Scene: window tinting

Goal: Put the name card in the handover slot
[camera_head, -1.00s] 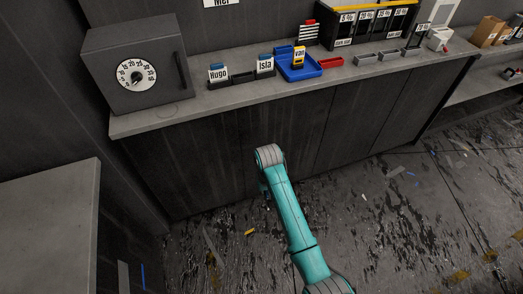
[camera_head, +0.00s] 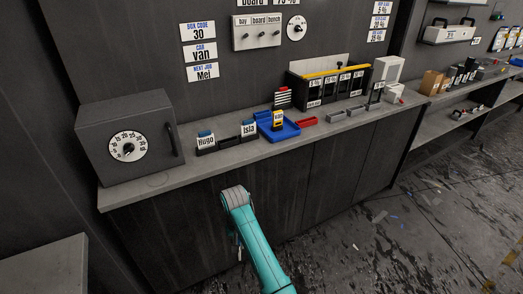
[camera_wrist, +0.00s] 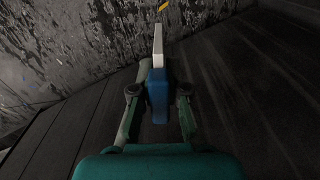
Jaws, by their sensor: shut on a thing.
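My gripper (camera_wrist: 158,92) is shut on a name card (camera_wrist: 158,45) with a blue grip part and a thin white plate, seen edge-on in the wrist view. Its lettering cannot be read. In the head view my arm end is low in front of the counter, and the held card is mostly hidden. Two more name cards, Hugo (camera_head: 206,142) and Isla (camera_head: 248,130), stand in a dark holder (camera_head: 229,143) on the counter, with a gap between them. I cannot tell which holder is the handover slot.
A grey box with a dial (camera_head: 128,138) stands at the counter's left. A wall sign reads "next job Mei" (camera_head: 203,73).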

